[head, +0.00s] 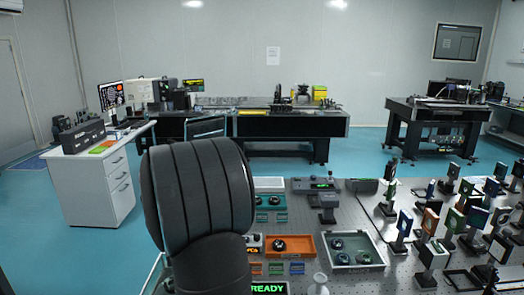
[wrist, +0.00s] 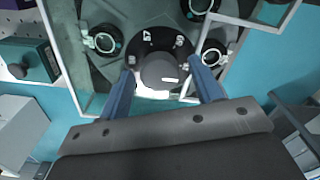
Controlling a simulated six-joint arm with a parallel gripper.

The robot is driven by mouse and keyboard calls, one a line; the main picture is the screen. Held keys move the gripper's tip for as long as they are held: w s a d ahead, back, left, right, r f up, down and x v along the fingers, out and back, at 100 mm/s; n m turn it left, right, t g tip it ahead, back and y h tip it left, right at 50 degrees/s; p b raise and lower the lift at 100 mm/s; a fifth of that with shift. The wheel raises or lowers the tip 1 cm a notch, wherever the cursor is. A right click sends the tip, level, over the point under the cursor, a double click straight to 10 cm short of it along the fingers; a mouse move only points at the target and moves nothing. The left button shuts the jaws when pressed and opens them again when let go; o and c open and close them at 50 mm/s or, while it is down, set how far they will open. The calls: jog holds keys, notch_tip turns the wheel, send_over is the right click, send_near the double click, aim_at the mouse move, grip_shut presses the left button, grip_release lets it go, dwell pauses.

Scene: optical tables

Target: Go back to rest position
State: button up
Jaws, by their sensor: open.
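My gripper (wrist: 160,70) shows in the wrist view as two blue fingers spread apart, with nothing visibly held between them. Beyond and between the fingertips is a round grey knob-like part on a dark disc; I cannot tell what it is or how far away it lies. In the head view a thick dark grey link of my arm stands upright in front of the table, and my gripper does not show there.
The optical table (head: 340,215) carries an orange tray (head: 290,256), a grey tray (head: 375,240) with round optics and a green READY display (head: 268,288). Many mounted optics crowd its right side. A white cabinet (head: 90,200) stands left. Blue floor (head: 365,150) lies open behind.

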jog(key=shift+m, duration=1.2)
jog(key=n, duration=0.8)
jog(key=shift+n, duration=0.4)
jog(key=shift+r, duration=0.95)
